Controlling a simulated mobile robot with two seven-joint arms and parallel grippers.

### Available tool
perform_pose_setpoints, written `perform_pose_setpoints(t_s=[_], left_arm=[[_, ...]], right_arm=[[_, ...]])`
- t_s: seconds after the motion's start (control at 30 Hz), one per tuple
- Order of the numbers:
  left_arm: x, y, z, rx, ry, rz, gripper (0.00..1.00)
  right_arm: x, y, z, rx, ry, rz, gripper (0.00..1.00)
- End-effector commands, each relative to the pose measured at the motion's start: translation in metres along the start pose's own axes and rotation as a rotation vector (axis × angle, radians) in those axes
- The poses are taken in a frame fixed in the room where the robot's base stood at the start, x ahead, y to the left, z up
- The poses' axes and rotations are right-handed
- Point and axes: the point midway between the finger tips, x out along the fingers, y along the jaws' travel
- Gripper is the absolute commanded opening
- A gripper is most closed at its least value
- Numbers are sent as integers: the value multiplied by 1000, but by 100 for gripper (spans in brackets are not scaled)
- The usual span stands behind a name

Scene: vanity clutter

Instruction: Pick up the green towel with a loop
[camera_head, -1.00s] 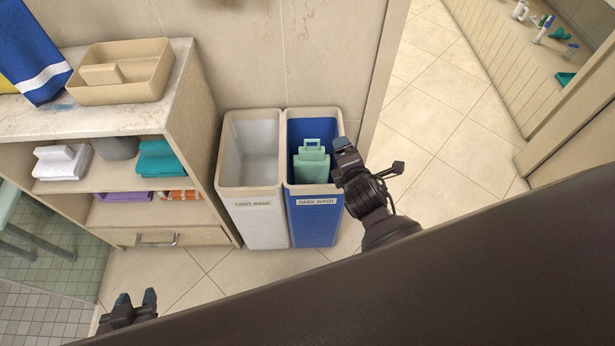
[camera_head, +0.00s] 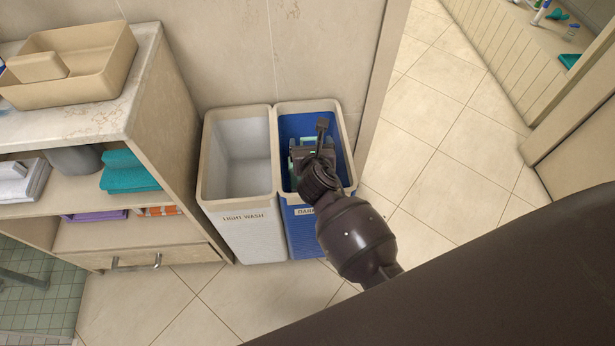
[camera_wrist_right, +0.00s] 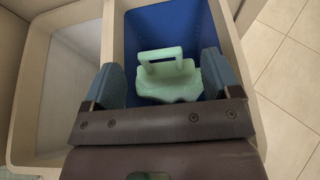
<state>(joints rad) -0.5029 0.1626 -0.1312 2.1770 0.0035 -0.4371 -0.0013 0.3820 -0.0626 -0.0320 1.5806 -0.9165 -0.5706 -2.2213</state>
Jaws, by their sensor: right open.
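The green towel with a loop (camera_wrist_right: 168,82) is inside the blue Dark Wash bin (camera_wrist_right: 152,28). In the right wrist view its loop stands up at the back of its pale green body. My right gripper (camera_wrist_right: 158,84) is open, with one blue finger on each side of the towel in that view. Nothing is clearly held. In the head view my right gripper (camera_head: 311,148) is over the blue bin (camera_head: 304,232) and hides most of the towel; only slivers of green show. My left gripper is out of view.
The white Light Wash bin (camera_head: 250,232) stands directly left, looking empty. A shelf unit (camera_head: 165,130) farther left holds folded towels, including a teal one (camera_head: 128,172), and a beige tray (camera_head: 100,80) on top. Bin rims surround my right gripper. Tiled floor (camera_head: 440,160) at right is clear.

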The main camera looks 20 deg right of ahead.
Motion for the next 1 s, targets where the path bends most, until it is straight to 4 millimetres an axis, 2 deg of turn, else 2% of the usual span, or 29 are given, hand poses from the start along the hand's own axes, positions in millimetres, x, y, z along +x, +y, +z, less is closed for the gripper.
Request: perform_pose_setpoints(t_s=[0.27, 0.5, 0.63, 1.0], left_arm=[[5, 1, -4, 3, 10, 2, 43], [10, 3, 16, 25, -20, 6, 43], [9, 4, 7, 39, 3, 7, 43], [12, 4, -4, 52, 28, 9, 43]], right_arm=[[16, 0, -2, 1, 2, 1, 83], [45, 1, -11, 1, 10, 0, 83], [58, 1, -8, 1, 5, 1, 83], [64, 1, -2, 2, 0, 1, 83]])
